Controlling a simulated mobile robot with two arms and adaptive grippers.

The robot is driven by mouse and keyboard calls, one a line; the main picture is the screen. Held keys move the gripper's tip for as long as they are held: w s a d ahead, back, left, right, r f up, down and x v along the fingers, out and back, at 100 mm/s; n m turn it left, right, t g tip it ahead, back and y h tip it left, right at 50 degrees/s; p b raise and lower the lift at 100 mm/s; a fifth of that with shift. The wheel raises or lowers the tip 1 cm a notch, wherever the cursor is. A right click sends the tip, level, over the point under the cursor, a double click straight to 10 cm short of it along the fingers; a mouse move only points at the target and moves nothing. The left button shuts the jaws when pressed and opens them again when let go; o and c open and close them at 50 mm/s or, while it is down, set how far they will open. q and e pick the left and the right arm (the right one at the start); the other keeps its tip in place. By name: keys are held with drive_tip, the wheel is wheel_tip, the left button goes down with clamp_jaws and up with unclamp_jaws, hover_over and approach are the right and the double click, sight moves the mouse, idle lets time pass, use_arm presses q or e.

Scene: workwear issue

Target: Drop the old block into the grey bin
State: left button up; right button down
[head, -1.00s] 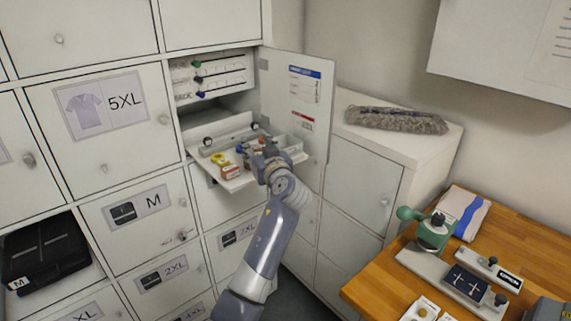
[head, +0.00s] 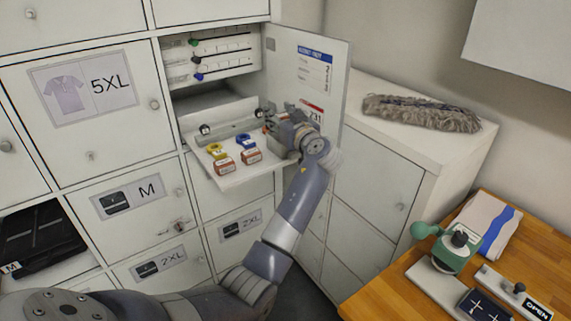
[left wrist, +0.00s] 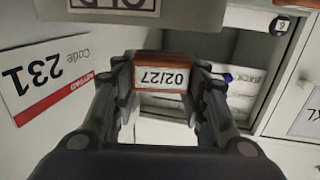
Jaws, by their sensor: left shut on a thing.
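My left gripper (head: 272,124) is over the right end of the pull-out shelf, near the open locker door. In the left wrist view it is shut on a red-brown block (left wrist: 163,78) with a white label reading 02/27. A grey bin (left wrist: 185,14) with a label that looks like OLD, upside down, lies at the top of that view, beyond the block. I cannot tell whether the block is over its opening. In the head view my gripper largely hides the block and bin. My right gripper is not in view.
The white shelf (head: 236,180) bears two other red-brown blocks (head: 222,166) (head: 251,156), a yellow ring (head: 214,151) and a blue ring (head: 244,141). The open door (head: 333,85) stands close right of my gripper. A wooden table (head: 400,297) is at the lower right.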

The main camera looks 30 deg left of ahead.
use_arm(q)
drive_tip(key=shift+w+f, duration=0.25)
drive_tip(key=shift+f, duration=0.35)
drive_tip(key=shift+w+f, duration=0.2)
drive_tip(key=shift+f, duration=0.35)
drive_tip(key=shift+s+r, duration=0.1)
drive_tip(key=shift+s, duration=0.2)
drive_tip(key=o, duration=1)
drive_tip(key=shift+w, duration=0.15)
drive_tip(key=shift+c, duration=0.2)
drive_tip(key=v, duration=1.2)
